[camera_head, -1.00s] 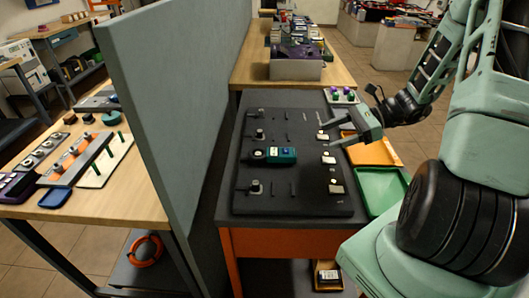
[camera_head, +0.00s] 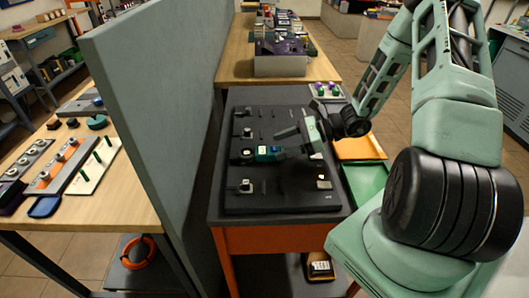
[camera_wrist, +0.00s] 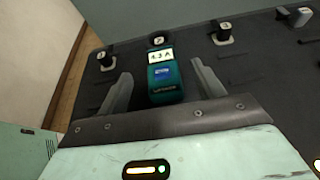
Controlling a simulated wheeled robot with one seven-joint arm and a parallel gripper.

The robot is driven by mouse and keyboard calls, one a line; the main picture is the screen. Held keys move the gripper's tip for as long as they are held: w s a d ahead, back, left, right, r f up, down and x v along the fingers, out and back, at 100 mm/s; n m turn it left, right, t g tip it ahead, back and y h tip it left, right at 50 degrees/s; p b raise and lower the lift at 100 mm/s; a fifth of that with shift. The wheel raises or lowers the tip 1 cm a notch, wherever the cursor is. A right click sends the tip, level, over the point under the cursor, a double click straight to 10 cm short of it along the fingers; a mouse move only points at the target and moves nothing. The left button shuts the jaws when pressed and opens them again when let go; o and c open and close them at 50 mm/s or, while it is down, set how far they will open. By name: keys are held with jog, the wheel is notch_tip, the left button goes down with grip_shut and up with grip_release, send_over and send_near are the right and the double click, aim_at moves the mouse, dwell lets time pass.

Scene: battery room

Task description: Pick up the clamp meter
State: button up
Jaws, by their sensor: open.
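The clamp meter (camera_head: 268,153) is a teal and black device lying on a black board (camera_head: 240,203). Its lit display reads about 4.3 A in the wrist view (camera_wrist: 166,84), and its far end is at a post marked 2. My gripper (camera_head: 283,143) is open and empty, reaching in from the right over the board. In the wrist view its two fingers stand on either side of the meter, with gaps between. In the head view my gripper partly hides the meter's right end. I cannot tell how far the fingertips are above the board.
More posts, one marked 3 (camera_wrist: 220,35), stand on the board. Small white-faced blocks (camera_head: 323,183) sit at its right. A green tray (camera_head: 365,184) and an orange tray (camera_head: 358,148) lie to the right. A tall grey partition (camera_head: 165,130) stands left. A grey bin (camera_head: 281,66) is behind.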

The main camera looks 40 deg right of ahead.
aim_at(273, 148)
jog(key=p+x, duration=0.1)
jog(key=x, duration=0.4)
jog(key=shift+d+f, duration=0.1)
jog(key=shift+f, duration=0.1)
jog(key=c, duration=1.3)
jog(key=shift+r, duration=0.1)
